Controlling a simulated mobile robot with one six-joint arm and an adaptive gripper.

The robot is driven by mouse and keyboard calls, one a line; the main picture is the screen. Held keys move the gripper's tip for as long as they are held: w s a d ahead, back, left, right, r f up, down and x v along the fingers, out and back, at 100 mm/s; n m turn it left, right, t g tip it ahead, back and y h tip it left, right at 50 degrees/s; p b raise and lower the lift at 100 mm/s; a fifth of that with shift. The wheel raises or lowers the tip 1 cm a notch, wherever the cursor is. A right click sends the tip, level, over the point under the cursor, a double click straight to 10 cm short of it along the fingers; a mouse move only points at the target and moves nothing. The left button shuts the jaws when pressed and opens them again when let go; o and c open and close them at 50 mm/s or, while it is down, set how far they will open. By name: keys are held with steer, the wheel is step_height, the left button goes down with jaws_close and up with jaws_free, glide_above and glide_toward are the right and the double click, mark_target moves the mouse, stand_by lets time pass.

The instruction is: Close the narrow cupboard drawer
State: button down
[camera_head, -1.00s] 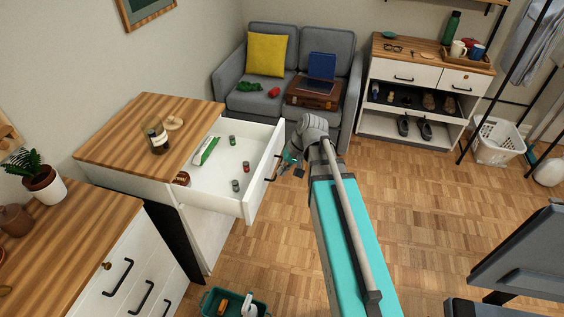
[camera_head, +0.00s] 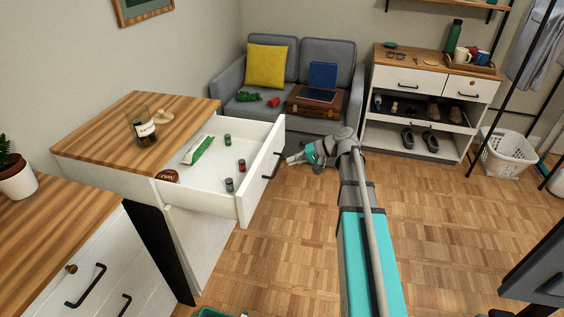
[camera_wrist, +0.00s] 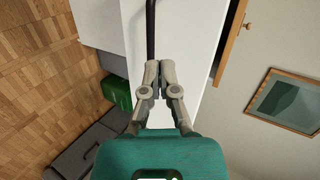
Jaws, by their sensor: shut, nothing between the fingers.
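The narrow cupboard (camera_head: 122,128) has a striped wooden top and stands at the left. Its white drawer (camera_head: 259,165) is pulled out far to the right, with a black handle (camera_head: 273,166) on its front. In the drawer are a green-and-white tube (camera_head: 197,150), several small cans and a brown round item. My gripper (camera_head: 290,160) is shut and empty, just right of the drawer front near the handle. In the wrist view my closed fingertips (camera_wrist: 157,88) point at the white front, near the end of the black handle (camera_wrist: 151,35). I cannot tell whether they touch it.
A jar (camera_head: 142,127) stands on the cupboard top. A white drawer unit (camera_head: 95,265) with a plant pot (camera_head: 16,181) is at near left. A grey sofa (camera_head: 342,80) and a shoe cabinet (camera_head: 423,75) stand behind. The parquet floor (camera_head: 300,230) right of the drawer is clear.

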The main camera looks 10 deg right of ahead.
mark_target(277, 149)
steer(key=w+d+f+m+t+y+b, duration=0.1)
steer(key=w+d+f+t+y+b, duration=0.1)
steer(key=d+b, duration=0.4)
steer(key=w+d+f+m+t+y+b, duration=0.1)
steer(key=w+d+f+t+y+b, duration=0.1)
steer(key=w+d+f+b, duration=0.1)
steer(key=w+d+b, duration=0.1)
steer(key=d+b, duration=0.1)
steer(key=b, duration=0.1)
steer(key=shift+d+f+t+b, duration=0.15)
steer(key=shift+d+t+b, duration=0.25)
steer(key=shift+a, duration=0.15)
steer(key=x, duration=1.3)
steer(key=shift+a, duration=0.3)
steer(key=shift+w, duration=0.1)
steer(key=shift+w, duration=0.1)
